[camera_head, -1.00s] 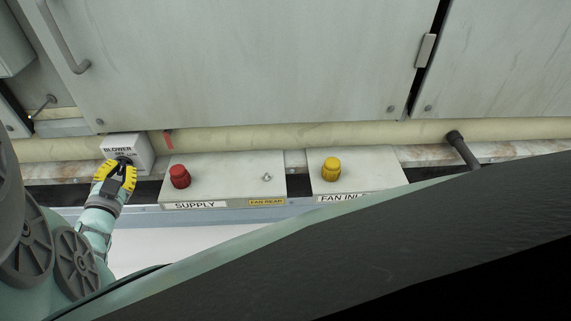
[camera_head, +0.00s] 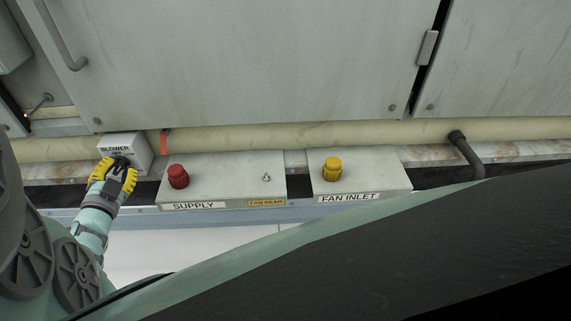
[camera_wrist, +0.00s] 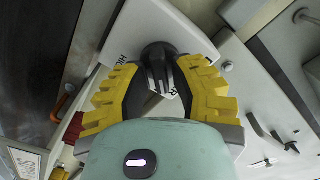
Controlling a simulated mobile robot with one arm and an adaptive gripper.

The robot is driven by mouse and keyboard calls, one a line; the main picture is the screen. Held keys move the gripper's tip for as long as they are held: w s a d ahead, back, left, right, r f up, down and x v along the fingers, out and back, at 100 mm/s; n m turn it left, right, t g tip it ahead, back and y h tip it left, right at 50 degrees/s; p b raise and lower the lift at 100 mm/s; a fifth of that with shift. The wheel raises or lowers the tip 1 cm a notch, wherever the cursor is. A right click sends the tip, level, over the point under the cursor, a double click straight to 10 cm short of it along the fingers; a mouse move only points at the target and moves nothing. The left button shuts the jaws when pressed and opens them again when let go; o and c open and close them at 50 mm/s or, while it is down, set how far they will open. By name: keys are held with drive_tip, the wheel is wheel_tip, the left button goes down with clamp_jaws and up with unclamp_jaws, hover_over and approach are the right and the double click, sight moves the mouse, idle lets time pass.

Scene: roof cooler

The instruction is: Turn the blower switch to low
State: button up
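The blower switch box (camera_head: 137,146) is a small white box at the left of the head view, labelled BLOWER. Its black knob (camera_wrist: 158,60) shows in the wrist view, with part of a HI label on the box face to its left. My gripper (camera_head: 120,165) is at the front of the box in the head view. In the wrist view its two yellow-padded fingers (camera_wrist: 158,72) sit on either side of the knob, tips closed in against it. Fingers cover much of the lettering, and I cannot tell which position the knob points to.
Right of the switch, a box labelled SUPPLY (camera_head: 222,170) carries a red button (camera_head: 178,176). Beyond it, a FAN INLET box (camera_head: 375,175) carries a yellow button (camera_head: 332,168). A red-orange tag (camera_head: 165,142) hangs beside the switch. Large grey panels (camera_head: 240,60) stand behind.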

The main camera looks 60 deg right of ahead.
drive_tip(key=o, duration=0.3)
drive_tip(key=v, duration=1.2)
drive_tip(key=shift+s+r, duration=0.1)
